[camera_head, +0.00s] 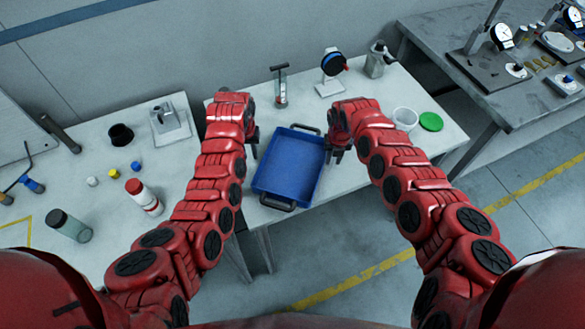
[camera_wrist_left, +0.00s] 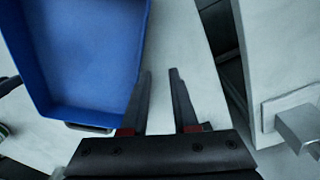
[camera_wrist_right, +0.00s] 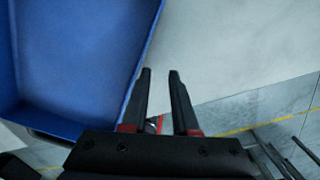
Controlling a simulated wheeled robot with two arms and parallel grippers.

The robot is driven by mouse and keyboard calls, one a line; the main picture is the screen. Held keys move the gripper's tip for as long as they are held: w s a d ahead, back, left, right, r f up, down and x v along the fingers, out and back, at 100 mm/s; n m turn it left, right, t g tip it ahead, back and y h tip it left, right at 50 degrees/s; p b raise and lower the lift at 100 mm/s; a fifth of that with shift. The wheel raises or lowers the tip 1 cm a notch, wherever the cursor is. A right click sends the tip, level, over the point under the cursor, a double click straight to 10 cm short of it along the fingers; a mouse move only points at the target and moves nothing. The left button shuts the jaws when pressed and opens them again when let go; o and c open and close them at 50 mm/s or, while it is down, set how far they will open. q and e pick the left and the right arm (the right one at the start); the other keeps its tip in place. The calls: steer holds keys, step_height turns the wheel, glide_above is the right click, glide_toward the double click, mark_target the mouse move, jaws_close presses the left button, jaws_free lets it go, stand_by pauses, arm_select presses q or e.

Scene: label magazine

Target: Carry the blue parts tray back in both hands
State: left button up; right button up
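The blue parts tray (camera_head: 287,168) lies on the white table, with a dark handle at its far end (camera_head: 305,128) and one at its near end (camera_head: 278,203). It looks empty. My left gripper (camera_head: 253,142) is beside the tray's left side, open and empty. In the left wrist view the tray (camera_wrist_left: 85,55) is left of the open fingers (camera_wrist_left: 160,74), with bare table between them. My right gripper (camera_head: 337,153) is beside the tray's right side, fingers parted and empty. In the right wrist view the tray (camera_wrist_right: 80,55) is left of the fingers (camera_wrist_right: 160,74). Neither gripper visibly holds a handle.
Behind the tray stand a small press-like tool (camera_head: 281,86), a dial gauge (camera_head: 332,72) and a grey bottle (camera_head: 376,60). A white cup (camera_head: 404,118) and a green disc (camera_head: 431,121) are at right. A second table with bottles and caps is at left.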

steer(key=shift+r, duration=0.15)
arm_select(q)
step_height(320, 180, up, 8)
steer(key=shift+s, duration=0.3)
arm_select(e)
step_height(320, 180, up, 12)
steer(key=shift+s, duration=0.45)
